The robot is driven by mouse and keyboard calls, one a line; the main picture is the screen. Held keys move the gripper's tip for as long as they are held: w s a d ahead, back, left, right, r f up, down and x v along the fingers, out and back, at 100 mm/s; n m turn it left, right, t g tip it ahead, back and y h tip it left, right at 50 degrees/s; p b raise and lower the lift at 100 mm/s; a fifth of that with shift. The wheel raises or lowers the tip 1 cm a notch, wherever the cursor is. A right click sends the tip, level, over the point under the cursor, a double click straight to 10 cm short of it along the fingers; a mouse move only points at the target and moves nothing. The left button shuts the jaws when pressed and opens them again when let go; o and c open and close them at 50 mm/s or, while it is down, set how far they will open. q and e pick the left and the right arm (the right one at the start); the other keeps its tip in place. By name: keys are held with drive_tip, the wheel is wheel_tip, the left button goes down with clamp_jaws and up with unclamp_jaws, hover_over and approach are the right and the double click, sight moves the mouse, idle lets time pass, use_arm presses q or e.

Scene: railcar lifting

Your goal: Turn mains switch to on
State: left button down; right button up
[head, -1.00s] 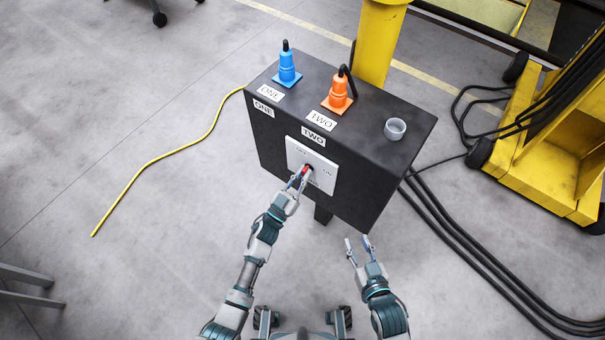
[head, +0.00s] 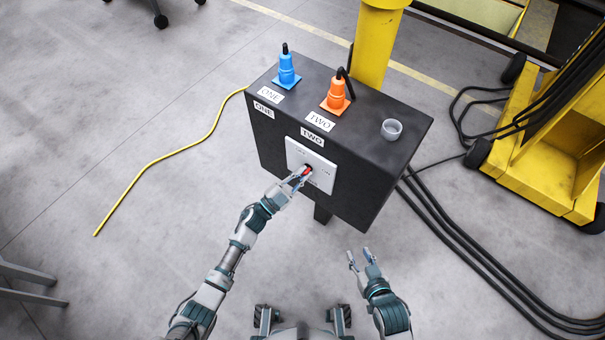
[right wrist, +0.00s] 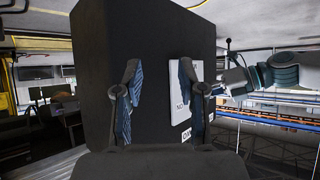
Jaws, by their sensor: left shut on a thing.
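The mains switch is a small red handle (head: 307,169) on a white plate (head: 322,178) on the front of a black box (head: 270,150). The plate has OFF at its upper left and ON at its right. My left gripper (head: 303,174) is shut on the red handle and hides much of it. My right gripper (head: 362,256) is open and empty, in front of and below the box. In the right wrist view its two fingers (right wrist: 161,103) stand apart before the box's dark side (right wrist: 150,60), with the white plate (right wrist: 182,95) partly hidden behind the right finger.
A yellow post (head: 376,45) rises behind. Black cables (head: 450,235) and a yellow machine (head: 550,165) lie to the right. A yellow cable (head: 170,153) crosses the floor at left.

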use_arm(q)
drive_tip(key=m+g+p, duration=0.1)
drive_tip(key=m+g, duration=0.1)
drive_tip(key=m, duration=0.2)
drive_tip(key=shift+s+m, duration=0.1)
drive_tip(key=shift+m, duration=0.2)
drive_tip(key=shift+f+m+g, duration=0.2)
drive_tip(key=shift+m+g, duration=0.1)
drive_tip(key=shift+m, duration=0.4)
use_arm(e)
drive_tip(key=s+f+g, duration=0.1)
drive_tip(key=s+d+f+g, duration=0.1)
drive_tip(key=s, duration=0.1)
drive_tip(key=s+g+h, duration=0.1)
drive_tip(key=shift+s+d+f+g, duration=0.3)
drive_tip(key=shift+s+d+f, duration=0.05)
drive_tip(key=shift+d+f, duration=0.05)
use_arm(q)
drive_tip(key=shift+s, duration=0.1)
drive_tip(key=c, duration=1.2)
unclamp_jaws()
drive_tip(key=shift+r, duration=0.1)
drive_tip(key=v, duration=1.2)
